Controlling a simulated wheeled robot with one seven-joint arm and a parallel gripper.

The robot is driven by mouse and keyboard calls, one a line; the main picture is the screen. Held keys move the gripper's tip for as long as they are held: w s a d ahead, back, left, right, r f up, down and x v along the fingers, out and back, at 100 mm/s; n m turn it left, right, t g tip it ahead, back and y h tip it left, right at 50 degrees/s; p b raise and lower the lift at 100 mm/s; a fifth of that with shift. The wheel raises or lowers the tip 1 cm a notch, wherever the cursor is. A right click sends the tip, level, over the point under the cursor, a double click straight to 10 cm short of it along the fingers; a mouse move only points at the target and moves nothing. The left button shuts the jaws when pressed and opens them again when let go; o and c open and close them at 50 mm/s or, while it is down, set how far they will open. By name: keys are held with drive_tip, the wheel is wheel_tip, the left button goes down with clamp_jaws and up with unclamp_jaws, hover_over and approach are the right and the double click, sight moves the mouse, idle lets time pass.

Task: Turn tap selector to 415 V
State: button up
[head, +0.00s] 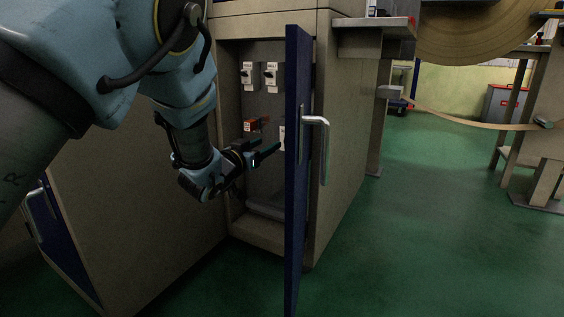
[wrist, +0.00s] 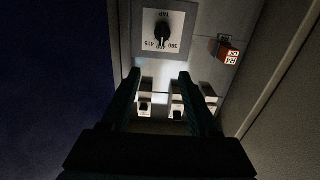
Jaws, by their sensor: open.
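The tap selector (wrist: 163,28) is a black knob on a white square plate in the upper middle of the wrist view. Its lettering appears upside down, with 415 left and 380 right of a middle mark. The knob stands about vertical in the picture, toward the middle mark, which it partly hides. In the head view a sliver of white plate (head: 282,138), probably the selector's, shows beside the door edge. My gripper (head: 266,152) is open and empty in the cabinet opening. In the wrist view its fingertips (wrist: 159,75) lie below the plate, apart from the knob.
The open blue door (head: 297,180) stands close to the right of my gripper. Switches (head: 247,72) (head: 271,74) sit higher on the grey panel. A red-orange switch (head: 251,125) is near the selector.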

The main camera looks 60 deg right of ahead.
drive_tip(key=d+f+b, duration=0.1)
drive_tip(key=d+b, duration=0.3)
drive_tip(key=d, duration=0.7)
drive_tip(key=shift+w+f+b, duration=0.15)
drive_tip(key=shift+f+b, duration=0.2)
drive_tip(key=shift+b, duration=0.05)
clamp_jaws()
